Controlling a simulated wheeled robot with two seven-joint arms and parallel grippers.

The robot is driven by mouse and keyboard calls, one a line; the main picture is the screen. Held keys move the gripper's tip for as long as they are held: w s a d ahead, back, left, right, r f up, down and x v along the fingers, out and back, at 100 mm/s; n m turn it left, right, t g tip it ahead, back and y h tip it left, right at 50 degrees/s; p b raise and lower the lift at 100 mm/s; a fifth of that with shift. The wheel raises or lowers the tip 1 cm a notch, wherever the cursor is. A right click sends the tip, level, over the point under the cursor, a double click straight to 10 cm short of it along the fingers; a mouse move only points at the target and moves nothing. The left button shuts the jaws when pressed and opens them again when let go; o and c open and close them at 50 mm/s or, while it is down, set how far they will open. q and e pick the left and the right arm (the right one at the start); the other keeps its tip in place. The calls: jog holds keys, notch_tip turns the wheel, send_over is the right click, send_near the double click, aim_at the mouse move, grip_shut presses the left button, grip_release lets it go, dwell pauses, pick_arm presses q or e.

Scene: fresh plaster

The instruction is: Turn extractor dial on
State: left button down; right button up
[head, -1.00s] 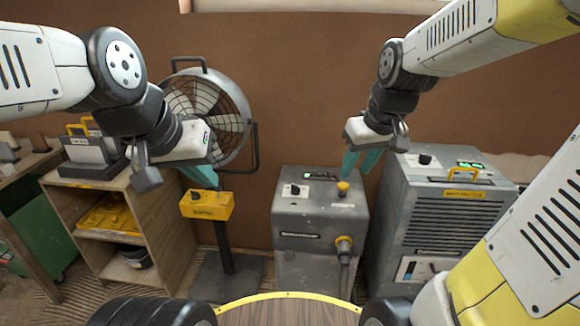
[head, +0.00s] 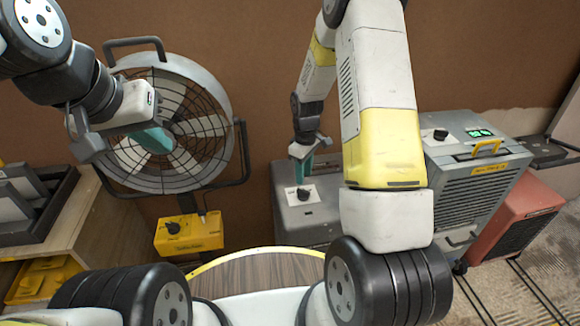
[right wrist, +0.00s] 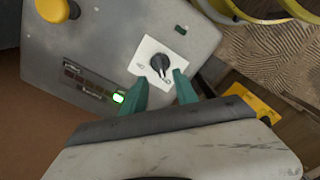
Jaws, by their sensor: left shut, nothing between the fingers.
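The grey extractor box (head: 320,228) stands on the floor at the middle, partly hidden by my right arm. Its black dial (head: 304,193) sits on a white plate on top; the dial also shows in the right wrist view (right wrist: 160,63), its pointer slanted. My right gripper (head: 301,168) points down just above the dial. In the right wrist view its two teal fingers (right wrist: 161,82) are apart, with the dial just beyond their tips, between their lines. Contact with the dial is not visible. My left gripper (head: 158,142) is shut and empty in front of the fan.
A large caged fan (head: 172,125) with a yellow control box (head: 190,235) stands left. A grey machine (head: 475,185) and a red one (head: 515,218) stand right. The extractor top also carries a yellow knob (right wrist: 55,8) and a lit green indicator (right wrist: 118,97).

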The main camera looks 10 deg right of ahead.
aim_at(303, 190)
notch_tip(303, 190, down, 7)
jog(key=shift+r, duration=0.1)
dwell(0.3)
jog(key=shift+s, duration=0.1)
grip_shut()
